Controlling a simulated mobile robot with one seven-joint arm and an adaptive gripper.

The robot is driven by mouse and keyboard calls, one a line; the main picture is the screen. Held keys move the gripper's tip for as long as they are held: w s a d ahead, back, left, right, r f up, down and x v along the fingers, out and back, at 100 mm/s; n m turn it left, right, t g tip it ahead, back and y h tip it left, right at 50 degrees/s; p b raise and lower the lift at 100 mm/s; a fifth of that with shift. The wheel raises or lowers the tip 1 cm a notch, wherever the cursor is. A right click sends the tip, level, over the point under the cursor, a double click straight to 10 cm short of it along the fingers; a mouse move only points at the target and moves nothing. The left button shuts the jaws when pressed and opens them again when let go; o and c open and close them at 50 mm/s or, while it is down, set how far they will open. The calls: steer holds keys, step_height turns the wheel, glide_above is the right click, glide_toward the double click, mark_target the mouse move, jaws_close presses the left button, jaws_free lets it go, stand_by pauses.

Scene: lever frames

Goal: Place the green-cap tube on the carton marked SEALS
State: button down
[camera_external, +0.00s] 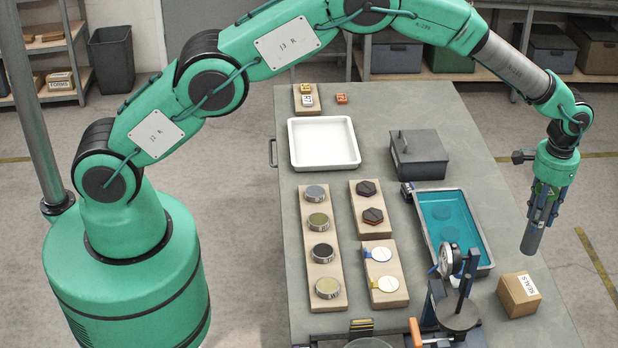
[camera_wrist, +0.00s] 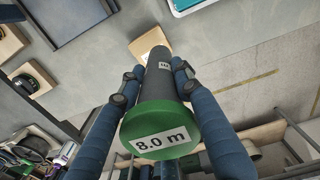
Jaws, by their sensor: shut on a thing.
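My gripper (camera_external: 547,203) is shut on the green-cap tube (camera_external: 533,238), a dark grey cylinder hanging nearly upright, slightly tilted, with its lower end down. In the wrist view the tube (camera_wrist: 158,88) lies between both blue fingers, its green cap marked "8.0 m" facing the camera. The carton marked SEALS (camera_external: 519,294) is a small brown box with a white label at the table's right edge. The tube is in the air, apart from the carton, above and slightly right of it in the picture. In the wrist view the carton (camera_wrist: 148,42) is partly hidden behind the tube.
Left of the carton stand a dial gauge stand (camera_external: 457,290) and a tray of blue-green liquid (camera_external: 484,240). A grey lidded box (camera_external: 418,155), a white tray (camera_external: 323,163) and wooden boards with round parts (camera_external: 321,262) fill more of the table. Floor is open to the right.

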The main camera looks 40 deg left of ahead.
mark_target(529, 247)
steer(key=shift+f+p, duration=0.55)
steer(key=shift+f, duration=2.5)
steer(key=shift+f+p, duration=0.35)
steer(key=shift+f, duration=1.55)
steer(key=shift+f, duration=0.2)
steer(key=c, duration=1.2)
jaws_free()
steer(key=shift+r, duration=0.1)
step_height(529, 247, up, 12)
steer(key=shift+r+b, duration=0.1)
steer(key=shift+b, duration=1)
